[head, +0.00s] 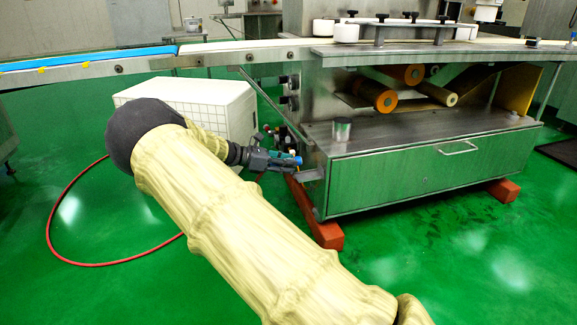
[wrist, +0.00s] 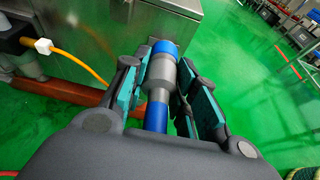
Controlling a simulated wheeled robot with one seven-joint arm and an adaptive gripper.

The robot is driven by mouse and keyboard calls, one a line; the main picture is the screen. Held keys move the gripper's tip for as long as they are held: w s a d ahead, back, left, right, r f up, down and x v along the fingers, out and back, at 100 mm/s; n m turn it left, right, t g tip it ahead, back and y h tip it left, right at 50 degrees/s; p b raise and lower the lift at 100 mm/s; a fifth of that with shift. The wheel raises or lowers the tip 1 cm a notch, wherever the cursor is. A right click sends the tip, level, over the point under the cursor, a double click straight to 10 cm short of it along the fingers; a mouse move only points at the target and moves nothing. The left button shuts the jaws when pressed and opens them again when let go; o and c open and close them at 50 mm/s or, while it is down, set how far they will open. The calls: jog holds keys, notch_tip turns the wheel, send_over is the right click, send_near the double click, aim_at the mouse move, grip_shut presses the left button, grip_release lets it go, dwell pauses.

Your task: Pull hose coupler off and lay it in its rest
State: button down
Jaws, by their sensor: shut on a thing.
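The hose coupler (wrist: 161,73) is a grey cylinder with a blue front end and a blue rear part, seen in the wrist view. My gripper (wrist: 163,85) is shut on it, with teal-padded fingers on both sides. The coupler's blue tip points away from my palm, and its rear end is hidden by the palm. In the head view my gripper (head: 288,160) is at the left end of the machine's steel cabinet, where a bit of blue (head: 298,160) shows. A small grey ledge (head: 310,174) sticks out from the cabinet just below; I cannot tell whether it is the rest.
The steel cabinet (head: 420,165) stands on orange-red blocks (head: 329,234). A white box (head: 190,98) is behind my arm. A red hose (head: 62,190) curves over the green floor. A yellow hose (wrist: 84,66) with a white fitting (wrist: 43,46) is left of my gripper.

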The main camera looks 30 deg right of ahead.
jog(key=x, duration=0.1)
jog(key=b+x, duration=0.1)
jog(key=x, duration=0.1)
jog(key=shift+s+r, duration=0.1)
jog(key=shift+s, duration=0.2)
jog(key=shift+b+x, duration=1.7)
jog(key=shift+x, duration=0.2)
jog(key=shift+a+f+p, duration=0.2)
jog(key=shift+f+p, duration=0.2)
jog(key=shift+f, duration=0.95)
jog(key=c, duration=1)
grip_release()
jog(key=shift+s+f, duration=0.1)
jog(key=shift+c, duration=0.2)
jog(key=shift+a+r, duration=0.2)
jog(key=shift+a, duration=0.3)
jog(key=r+v, duration=0.2)
jog(key=v, duration=0.9)
jog(key=shift+w+d, duration=0.25)
jog(key=shift+d, duration=0.05)
